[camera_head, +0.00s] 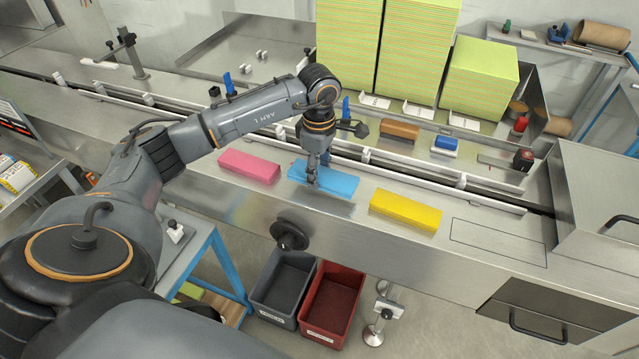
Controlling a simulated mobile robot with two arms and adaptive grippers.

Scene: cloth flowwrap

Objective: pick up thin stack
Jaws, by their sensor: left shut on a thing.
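Three thin stacks lie in a row on the steel table of the machine: a pink stack (249,166), a blue stack (338,180) and a yellow stack (405,209). My left gripper (314,180) points down at the blue stack and is shut on it, near its left half. The fingers cover a small part of the blue stack. I cannot tell whether the blue stack is lifted off the steel. My right gripper is not in view.
A conveyor channel with white guide rails (440,181) runs behind the stacks. Tall yellow-green piles (415,50) stand at the back. A grey bin (283,287) and a red bin (331,303) stand below the front edge. A steel housing (600,200) closes the right side.

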